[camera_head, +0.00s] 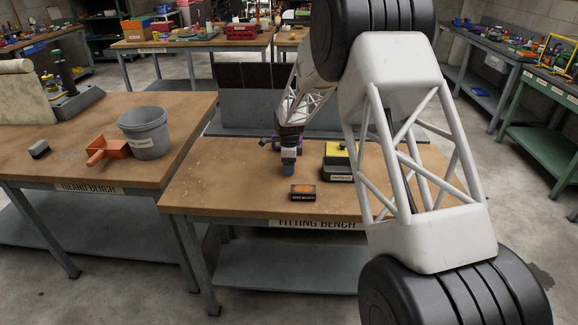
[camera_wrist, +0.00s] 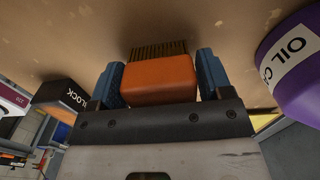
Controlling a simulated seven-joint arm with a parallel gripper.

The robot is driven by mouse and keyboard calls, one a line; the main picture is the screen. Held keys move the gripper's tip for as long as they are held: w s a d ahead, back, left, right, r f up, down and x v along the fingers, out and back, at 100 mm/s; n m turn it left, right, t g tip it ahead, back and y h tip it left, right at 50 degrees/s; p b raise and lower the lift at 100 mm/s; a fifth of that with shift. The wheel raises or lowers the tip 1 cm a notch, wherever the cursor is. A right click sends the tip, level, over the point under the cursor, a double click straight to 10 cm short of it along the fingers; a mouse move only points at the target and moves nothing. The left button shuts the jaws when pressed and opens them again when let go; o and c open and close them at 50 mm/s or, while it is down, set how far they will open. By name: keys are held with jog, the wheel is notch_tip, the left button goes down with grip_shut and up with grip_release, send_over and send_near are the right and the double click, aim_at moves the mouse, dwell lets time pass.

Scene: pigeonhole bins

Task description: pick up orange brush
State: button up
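The orange brush (camera_wrist: 158,82) shows in the wrist view as an orange block with brown bristles (camera_wrist: 158,50) on its far side, against the wooden bench top. My gripper (camera_wrist: 160,78) has its two blue fingers on either side of the orange block, with little or no gap. I cannot tell whether they press on it. In the head view my gripper (camera_head: 288,168) is low over the fitting bench, and I cannot make out the brush there.
A black box with an orange top (camera_head: 303,192) stands in front of my gripper on the fitting bench (camera_head: 235,185). A purple oil can (camera_wrist: 295,75) is close by in the wrist view. The bench's left part is clear.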

jog(key=c, duration=0.5)
jog(key=shift+c, duration=0.2)
jog(key=shift+r, duration=0.1)
jog(key=shift+r, duration=4.9)
jog(key=o, duration=0.4)
jog(key=c, duration=0.3)
jog(key=s, duration=0.4)
jog(key=s+d+r, duration=0.1)
jog(key=s, duration=0.4)
jog(key=s+d, duration=0.1)
jog(key=s, duration=0.4)
jog(key=shift+s+r, duration=0.2)
jog(key=shift+r, duration=0.1)
